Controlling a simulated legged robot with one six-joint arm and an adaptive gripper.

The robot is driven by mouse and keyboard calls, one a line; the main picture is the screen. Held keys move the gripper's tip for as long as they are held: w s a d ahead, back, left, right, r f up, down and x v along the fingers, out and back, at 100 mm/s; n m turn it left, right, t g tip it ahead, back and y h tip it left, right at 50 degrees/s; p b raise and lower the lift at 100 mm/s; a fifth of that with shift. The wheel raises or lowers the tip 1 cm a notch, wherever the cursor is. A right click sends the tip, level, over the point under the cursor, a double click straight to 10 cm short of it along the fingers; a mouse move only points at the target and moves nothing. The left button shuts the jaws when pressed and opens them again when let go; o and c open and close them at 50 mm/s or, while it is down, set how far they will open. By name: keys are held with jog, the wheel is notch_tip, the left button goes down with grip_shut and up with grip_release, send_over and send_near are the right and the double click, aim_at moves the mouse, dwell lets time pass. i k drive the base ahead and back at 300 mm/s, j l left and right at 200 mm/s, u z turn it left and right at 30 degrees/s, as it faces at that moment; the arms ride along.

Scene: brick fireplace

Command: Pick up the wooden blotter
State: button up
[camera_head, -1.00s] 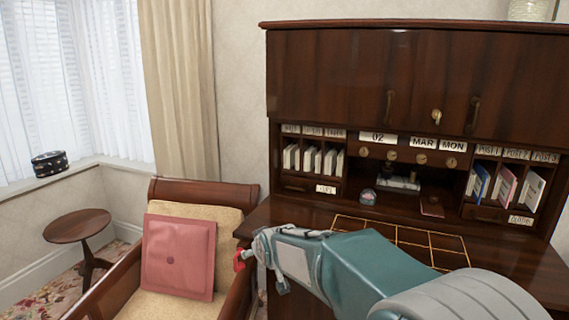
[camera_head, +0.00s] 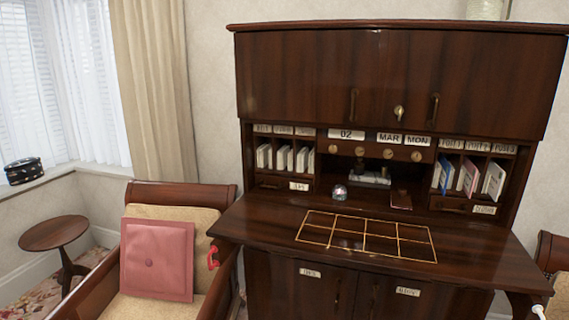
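A small reddish-brown flat object (camera_head: 401,200), which may be the wooden blotter, lies at the front of the desk's central nook. It is too small to identify for certain. Left of it is a small glass dome (camera_head: 340,193), and behind them sits a pale stand with dark tops (camera_head: 370,178). My gripper does not show in the current view, so its state and its distance from these things are hidden.
The dark wooden desk (camera_head: 480,262) has a gold-lined grid (camera_head: 365,233) on its top. Letter slots flank the nook. An armchair with a pink cushion (camera_head: 157,260) stands left, beside a round stool (camera_head: 54,233). Another chair edge (camera_head: 553,255) shows at right.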

aim_at(401, 198)
jog(key=i+l, duration=0.15)
jog(key=i, duration=0.25)
jog(key=i+l, duration=0.15)
jog(key=i, duration=0.25)
jog(key=i+l, duration=0.1)
jog(key=i, duration=0.3)
jog(key=l+z, duration=0.05)
